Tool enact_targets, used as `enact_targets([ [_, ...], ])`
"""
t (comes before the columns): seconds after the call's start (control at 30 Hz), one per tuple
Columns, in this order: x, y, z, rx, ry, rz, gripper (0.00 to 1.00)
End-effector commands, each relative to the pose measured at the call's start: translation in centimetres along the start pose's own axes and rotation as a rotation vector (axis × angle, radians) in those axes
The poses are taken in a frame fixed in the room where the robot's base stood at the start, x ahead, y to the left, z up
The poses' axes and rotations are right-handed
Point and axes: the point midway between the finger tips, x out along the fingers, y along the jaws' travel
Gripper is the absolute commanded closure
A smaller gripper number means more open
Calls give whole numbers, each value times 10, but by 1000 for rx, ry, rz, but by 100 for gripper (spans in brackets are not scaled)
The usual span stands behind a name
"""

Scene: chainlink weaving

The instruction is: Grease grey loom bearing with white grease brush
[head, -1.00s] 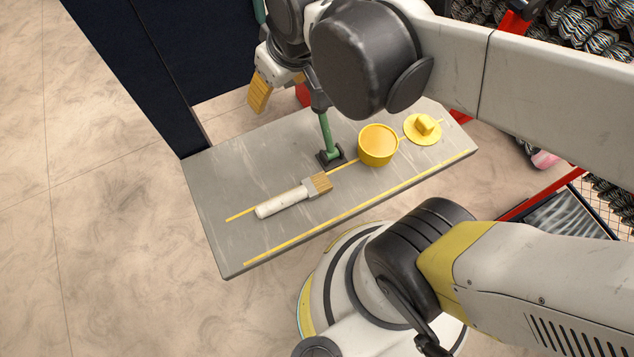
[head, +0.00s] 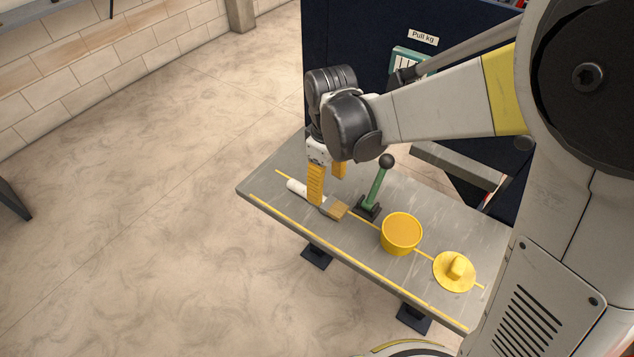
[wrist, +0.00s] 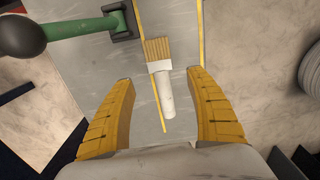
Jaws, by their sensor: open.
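The white grease brush (head: 297,188), with tan bristles, lies on the grey bench top; it also shows in the wrist view (wrist: 166,92). My gripper (head: 328,190) is open, with its yellow fingers pointing down at the brush. In the wrist view, the brush handle lies between the lines of the two fingers, which do not touch it. In the head view, one finger hides part of the handle. A yellow tub (head: 401,235) stands on the bench with a yellow knobbed lid (head: 454,271) lying beside it. I cannot make out the grey loom bearing in either view.
A green lever (head: 377,185) with a black ball knob stands on the bench close behind the brush. The bench (head: 262,185) has yellow lines along it. A dark blue machine panel (head: 345,45) rises behind. The floor at left is open.

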Motion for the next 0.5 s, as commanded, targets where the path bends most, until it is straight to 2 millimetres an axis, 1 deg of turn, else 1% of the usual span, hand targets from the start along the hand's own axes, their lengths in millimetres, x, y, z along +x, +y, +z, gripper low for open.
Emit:
enact_targets([
  [0.03,10,0,0,1,0,0,35],
  [0.1,18,0,0,1,1,0,35],
  [0.27,26,0,0,2,1,1,35],
  [0.33,34,0,1,2,1,1,35],
  [0.5,62,0,2,2,1,1,35],
])
